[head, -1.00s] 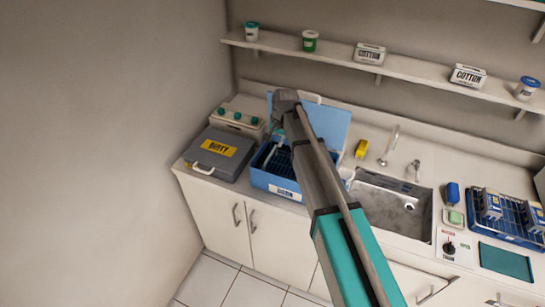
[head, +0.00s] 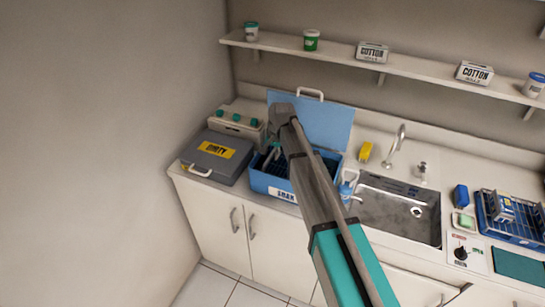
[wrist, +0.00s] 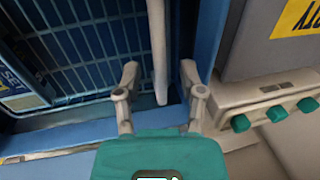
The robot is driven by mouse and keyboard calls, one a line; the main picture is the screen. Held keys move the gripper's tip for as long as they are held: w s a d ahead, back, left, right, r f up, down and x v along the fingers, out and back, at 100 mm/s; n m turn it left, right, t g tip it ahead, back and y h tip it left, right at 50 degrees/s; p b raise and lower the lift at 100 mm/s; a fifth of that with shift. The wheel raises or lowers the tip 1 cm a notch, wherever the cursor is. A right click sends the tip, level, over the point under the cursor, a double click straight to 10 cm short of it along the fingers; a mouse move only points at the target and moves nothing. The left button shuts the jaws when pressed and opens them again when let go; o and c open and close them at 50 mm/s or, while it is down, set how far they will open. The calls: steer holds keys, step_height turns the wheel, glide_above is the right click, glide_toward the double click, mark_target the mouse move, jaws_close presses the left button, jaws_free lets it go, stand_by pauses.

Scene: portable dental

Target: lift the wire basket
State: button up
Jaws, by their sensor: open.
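The wire basket (wrist: 85,50) is a dark blue wire grid inside the blue tub (head: 262,181); only a little of it shows in the head view (head: 285,163). A light grey bar, which looks like its handle (wrist: 158,45), runs along the basket's right side in the wrist view. My gripper (wrist: 160,82) is open, with one finger on each side of the bar's near end. No contact shows. In the head view my gripper (head: 272,152) is low over the tub's left part, partly hidden by my arm.
The tub's blue lid (head: 325,120) stands open behind. A grey case marked DIRTY (head: 215,158) and a unit with teal knobs (head: 237,120) stand close on the left. A yellow item (head: 365,152), the sink (head: 400,205) and a blue rack (head: 515,225) are to the right.

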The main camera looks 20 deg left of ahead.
stand_by(0.3)
jaws_close()
stand_by(0.3)
step_height(320, 180, up, 8)
steer(key=p, duration=0.8)
jaws_free()
steer(key=shift+f, duration=0.15)
stand_by(0.4)
